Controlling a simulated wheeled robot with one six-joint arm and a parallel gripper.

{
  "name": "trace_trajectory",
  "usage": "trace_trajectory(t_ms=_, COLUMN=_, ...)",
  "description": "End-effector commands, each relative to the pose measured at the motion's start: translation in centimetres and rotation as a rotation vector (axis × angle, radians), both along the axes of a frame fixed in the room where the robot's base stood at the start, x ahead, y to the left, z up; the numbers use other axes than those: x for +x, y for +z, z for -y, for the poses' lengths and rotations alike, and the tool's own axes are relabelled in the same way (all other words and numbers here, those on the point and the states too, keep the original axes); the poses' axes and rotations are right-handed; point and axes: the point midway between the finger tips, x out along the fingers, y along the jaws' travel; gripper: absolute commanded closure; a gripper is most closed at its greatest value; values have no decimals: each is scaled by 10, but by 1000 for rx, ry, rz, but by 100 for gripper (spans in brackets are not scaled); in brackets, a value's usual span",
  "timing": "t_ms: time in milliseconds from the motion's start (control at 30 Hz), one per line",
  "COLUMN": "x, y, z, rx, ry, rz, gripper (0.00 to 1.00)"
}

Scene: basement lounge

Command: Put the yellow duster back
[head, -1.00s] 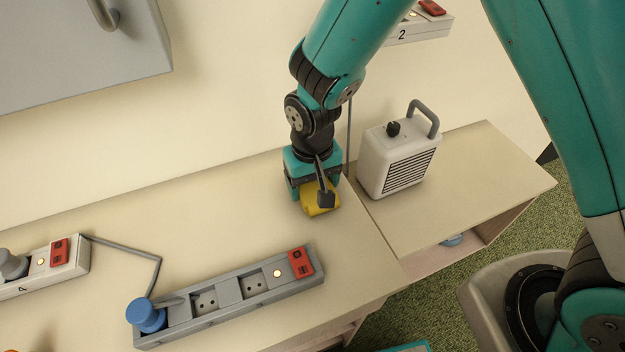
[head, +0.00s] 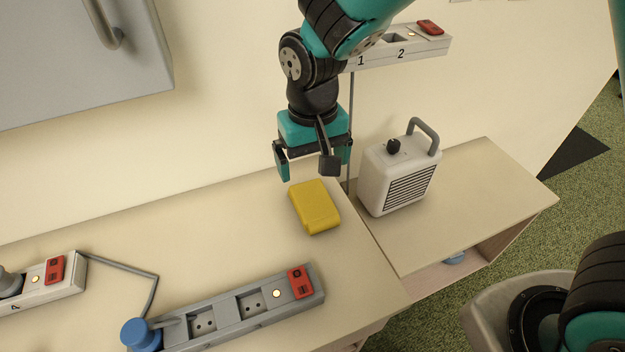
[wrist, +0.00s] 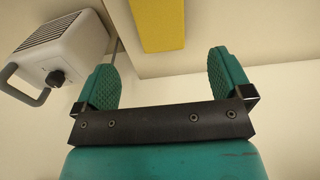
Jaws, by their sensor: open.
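The yellow duster (head: 315,207) lies flat on the pale counter, close to its right end. In the wrist view the duster (wrist: 158,22) shows at the top, beyond the fingertips and apart from them. My gripper (head: 314,172) hangs above and just behind the duster, pointing down. Its two teal fingers are spread, with nothing between them; they also show in the wrist view (wrist: 167,78).
A white heater (head: 398,178) stands on the lower shelf unit at right. A grey power strip (head: 230,308) with a blue plug (head: 141,335) lies in front. A wall socket strip (head: 400,50) is behind my arm. A grey cabinet (head: 75,60) hangs upper left.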

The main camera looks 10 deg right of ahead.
Motion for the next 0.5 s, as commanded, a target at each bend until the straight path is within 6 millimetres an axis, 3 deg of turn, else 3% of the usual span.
trace_trajectory(t_ms=333, x=-4, y=24, z=5, rx=16, ry=11, rz=0, gripper=3)
trace_trajectory(t_ms=500, x=-40, y=66, z=30, rx=119, ry=105, rz=2, gripper=3)
